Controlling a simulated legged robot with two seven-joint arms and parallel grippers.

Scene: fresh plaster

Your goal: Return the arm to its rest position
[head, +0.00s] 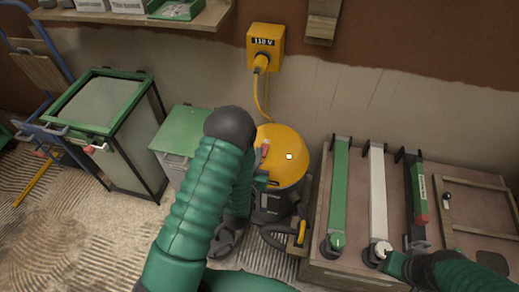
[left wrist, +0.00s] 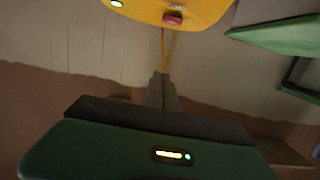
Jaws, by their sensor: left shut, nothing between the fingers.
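My left arm, in a green ribbed sleeve, rises through the middle of the head view and bends at a dark elbow. Its dark gripper (head: 226,240) hangs below the bend, left of the yellow vacuum (head: 285,160), and looks empty. In the left wrist view the grey fingers (left wrist: 163,78) are together with nothing between them. The vacuum (left wrist: 180,8) shows at the top there. My right gripper (head: 376,256) is at the lower right of the head view, by the round end of the white lever (head: 378,190). Its jaws are too small to read.
A green-framed bin (head: 103,115) and a green-lidded box (head: 185,140) stand left of my left arm. A yellow 110 V box (head: 265,42) is on the wall, its cable running to the vacuum. Ridged floor lies lower left.

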